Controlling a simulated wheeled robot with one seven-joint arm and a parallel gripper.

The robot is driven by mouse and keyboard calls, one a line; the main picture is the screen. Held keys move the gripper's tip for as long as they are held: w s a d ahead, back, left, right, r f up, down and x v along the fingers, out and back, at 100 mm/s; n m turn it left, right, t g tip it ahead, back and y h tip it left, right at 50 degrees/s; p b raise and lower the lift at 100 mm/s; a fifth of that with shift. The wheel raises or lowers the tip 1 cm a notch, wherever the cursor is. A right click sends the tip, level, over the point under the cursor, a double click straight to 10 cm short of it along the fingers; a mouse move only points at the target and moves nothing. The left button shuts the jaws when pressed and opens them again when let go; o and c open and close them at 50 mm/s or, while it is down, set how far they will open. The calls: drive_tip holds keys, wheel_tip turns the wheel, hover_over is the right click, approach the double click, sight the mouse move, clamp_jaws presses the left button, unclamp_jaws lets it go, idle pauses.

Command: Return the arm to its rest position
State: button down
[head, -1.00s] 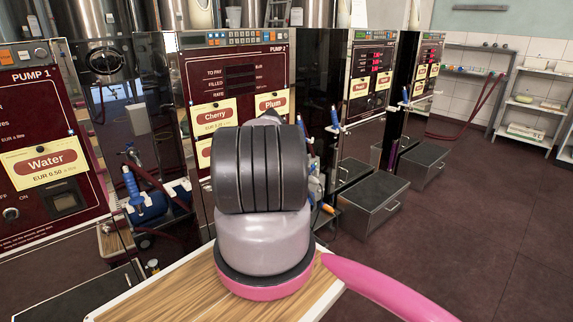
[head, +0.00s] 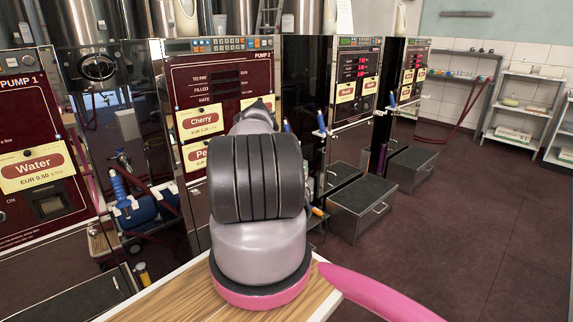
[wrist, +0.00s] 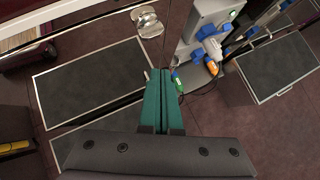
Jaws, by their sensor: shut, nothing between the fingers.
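My arm rises from its base on the wooden top (head: 165,293) in the head view and hides part of the second pump. My gripper (wrist: 157,72) shows in the wrist view, with its two green fingers together and nothing between them. It points down toward the dark floor area beside a step box (wrist: 90,80). The gripper itself is hidden behind my arm in the head view.
Pump 1 (head: 32,150) stands at the left and Pump 2 (head: 215,90) behind my arm. More pumps stand to the right with grey step boxes (head: 362,207) before them. Shelves (head: 525,105) line the back wall. The floor at right (head: 460,230) is clear.

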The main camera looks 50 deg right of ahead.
drive_tip(key=s+r, duration=0.5)
drive_tip(key=shift+a, duration=0.25)
drive_tip(key=shift+r, duration=0.15)
